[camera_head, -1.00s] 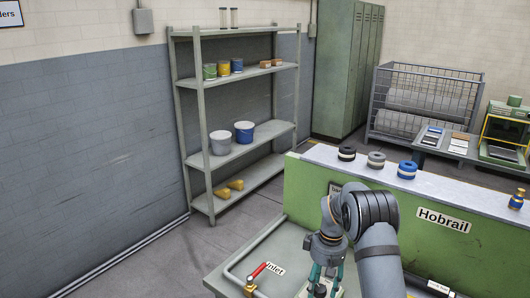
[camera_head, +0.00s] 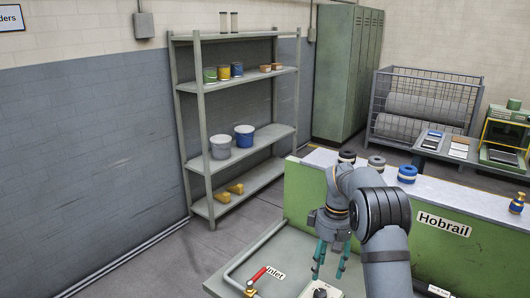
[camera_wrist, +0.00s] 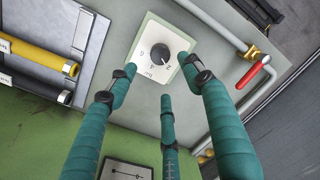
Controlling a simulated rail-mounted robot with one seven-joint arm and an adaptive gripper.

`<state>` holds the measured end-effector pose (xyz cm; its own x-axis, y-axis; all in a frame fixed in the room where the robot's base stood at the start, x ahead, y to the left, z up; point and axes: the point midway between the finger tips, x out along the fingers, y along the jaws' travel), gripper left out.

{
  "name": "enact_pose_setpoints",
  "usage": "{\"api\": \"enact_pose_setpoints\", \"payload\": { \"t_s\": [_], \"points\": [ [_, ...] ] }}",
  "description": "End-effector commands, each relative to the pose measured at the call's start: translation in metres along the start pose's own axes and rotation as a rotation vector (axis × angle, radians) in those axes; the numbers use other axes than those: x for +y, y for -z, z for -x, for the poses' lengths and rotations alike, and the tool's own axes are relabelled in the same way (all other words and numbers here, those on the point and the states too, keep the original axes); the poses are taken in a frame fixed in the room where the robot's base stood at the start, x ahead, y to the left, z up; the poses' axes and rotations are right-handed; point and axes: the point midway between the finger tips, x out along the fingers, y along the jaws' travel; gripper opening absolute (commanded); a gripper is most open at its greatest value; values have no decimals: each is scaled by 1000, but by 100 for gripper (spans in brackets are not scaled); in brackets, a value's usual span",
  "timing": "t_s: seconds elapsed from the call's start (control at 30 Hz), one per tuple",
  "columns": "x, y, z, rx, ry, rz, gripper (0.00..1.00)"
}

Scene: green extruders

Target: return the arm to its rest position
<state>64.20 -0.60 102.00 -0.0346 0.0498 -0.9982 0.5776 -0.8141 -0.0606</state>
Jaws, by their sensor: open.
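My gripper (camera_head: 329,274) hangs with its teal fingers pointing down over the grey bench top, beside the green Hobrail machine. In the wrist view, its three teal fingers (camera_wrist: 161,78) are spread apart with nothing between them. A dark round knob (camera_wrist: 158,58) on a white plate lies beyond the fingertips, and a gap seems to show between them. The knob's plate also shows at the bottom of the head view (camera_head: 322,291), below the fingers. My grey arm is bent, coming in from the lower right.
A red-handled inlet valve (camera_head: 257,275) on a pipe is left of my gripper. The green Hobrail machine (camera_head: 395,228) stands to the right, with several rings on its top. A shelf rack (camera_head: 203,135) stands behind at left. The floor between wall and bench is clear.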

Motion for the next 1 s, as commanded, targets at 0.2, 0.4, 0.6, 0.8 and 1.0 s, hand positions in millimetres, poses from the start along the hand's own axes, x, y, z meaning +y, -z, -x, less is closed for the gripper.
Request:
{"api": "enact_pose_setpoints", "payload": {
  "t_s": [0.2, 0.4, 0.6, 0.8, 1.0],
  "points": [
    [-1, -2, -4, -8, 6, 0, 50],
    [-1, -2, -47, -6, 4, -1, 50],
    [-1, -2, -91, -6, 4, 0, 50],
    [0, -1, -100, 14, 0, -218, 50],
    [-1, -1, -99, 30, 0, -491, 50]
  ]
}}
